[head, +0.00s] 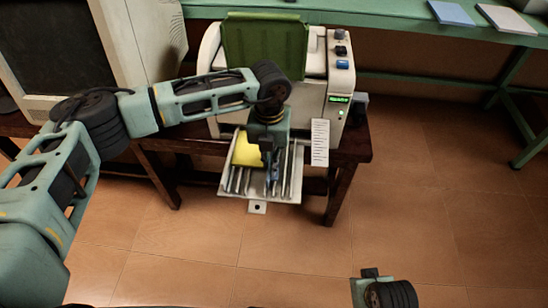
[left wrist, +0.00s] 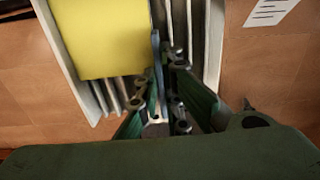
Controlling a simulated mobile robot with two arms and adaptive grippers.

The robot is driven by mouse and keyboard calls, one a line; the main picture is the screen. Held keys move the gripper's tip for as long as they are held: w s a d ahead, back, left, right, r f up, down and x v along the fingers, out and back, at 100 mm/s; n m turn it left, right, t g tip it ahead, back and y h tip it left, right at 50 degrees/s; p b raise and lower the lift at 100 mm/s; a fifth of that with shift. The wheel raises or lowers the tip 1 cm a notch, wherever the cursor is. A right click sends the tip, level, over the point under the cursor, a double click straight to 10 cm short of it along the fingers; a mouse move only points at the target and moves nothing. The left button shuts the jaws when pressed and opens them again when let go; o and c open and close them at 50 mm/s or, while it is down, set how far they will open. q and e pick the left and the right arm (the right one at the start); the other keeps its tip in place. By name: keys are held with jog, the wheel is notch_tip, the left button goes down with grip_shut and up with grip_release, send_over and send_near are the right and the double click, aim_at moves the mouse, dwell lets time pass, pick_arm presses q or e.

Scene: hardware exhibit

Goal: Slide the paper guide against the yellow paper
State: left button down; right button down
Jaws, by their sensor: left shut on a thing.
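The yellow paper (head: 246,151) lies on the slatted metal tray at the printer's front. It fills the upper left of the left wrist view (left wrist: 97,38). The paper guide (head: 274,179) is a thin blue-grey upright piece on the tray, right of the paper. In the left wrist view the guide (left wrist: 157,62) stands close beside the paper's right edge; I cannot tell whether they touch. My left gripper (head: 270,160) reaches down over the tray, its fingers (left wrist: 163,98) shut on the guide. They hide its lower part. My right gripper's jaws do not show.
The tray (head: 234,190) sticks out from a white printer (head: 315,93) with a green panel on a dark wooden table (head: 352,150). A printed sheet (head: 320,142) hangs right of the tray. An old monitor (head: 150,40) stands left. The floor in front is clear.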

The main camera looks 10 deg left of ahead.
pick_arm(q)
jog(key=c, duration=1.9)
grip_release()
notch_tip(320, 180, up, 12)
jog(key=shift+r, duration=0.1)
